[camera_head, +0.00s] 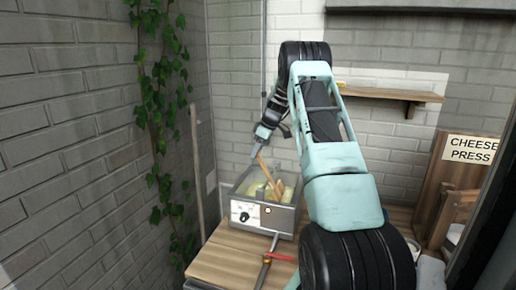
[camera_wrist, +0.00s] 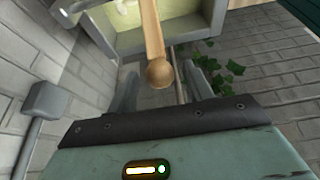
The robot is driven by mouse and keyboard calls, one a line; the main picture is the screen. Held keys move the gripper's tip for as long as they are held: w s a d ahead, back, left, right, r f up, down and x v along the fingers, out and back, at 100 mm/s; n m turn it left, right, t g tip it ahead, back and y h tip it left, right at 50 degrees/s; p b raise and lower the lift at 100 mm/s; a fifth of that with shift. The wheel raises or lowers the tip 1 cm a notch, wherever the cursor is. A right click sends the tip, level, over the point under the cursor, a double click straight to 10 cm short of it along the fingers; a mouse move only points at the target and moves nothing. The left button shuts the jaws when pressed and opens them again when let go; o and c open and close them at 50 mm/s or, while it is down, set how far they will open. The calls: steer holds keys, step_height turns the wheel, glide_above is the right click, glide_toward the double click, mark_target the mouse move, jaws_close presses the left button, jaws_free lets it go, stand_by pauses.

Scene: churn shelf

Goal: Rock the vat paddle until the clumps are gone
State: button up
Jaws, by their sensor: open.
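The vat (camera_head: 263,218) is a grey open box with a dial on its front, standing on the wooden table. Pale yellowish contents (camera_head: 254,190) show inside; clumps are too small to tell apart. The wooden paddle (camera_head: 268,177) leans up out of the vat, tilted to the left at its top. In the wrist view its round knob end (camera_wrist: 159,74) lies between the two fingers of my gripper (camera_wrist: 168,88), with gaps on both sides. My gripper also shows in the head view (camera_head: 258,153), at the paddle's top. It is open.
A red-handled valve (camera_head: 280,257) and pipe are at the vat's front. A wooden pole (camera_head: 197,170) and ivy (camera_head: 160,110) stand left. A cheese press sign (camera_head: 472,149) and wooden items are right. A wall shelf (camera_head: 390,94) hangs behind my arm.

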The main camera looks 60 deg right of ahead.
jaws_close()
steer(key=shift+s+b, duration=0.15)
steer(key=shift+b, duration=0.3)
steer(key=b, duration=0.1)
steer(key=s+t+b, duration=0.1)
steer(key=b, duration=0.1)
steer(key=shift+s+d+f+b, duration=0.1)
steer(key=shift+d+b, duration=0.15)
steer(key=shift+b, duration=0.05)
steer(key=s+d+f+t+y+b, duration=0.1)
steer(key=s+t+b, duration=0.7)
steer(key=b, duration=1.7)
steer(key=shift+s+d+y, duration=0.8)
steer(key=shift+s+d, duration=0.15)
steer(key=shift+s, duration=0.15)
steer(key=shift+s+f, duration=0.1)
steer(key=shift+f, duration=0.05)
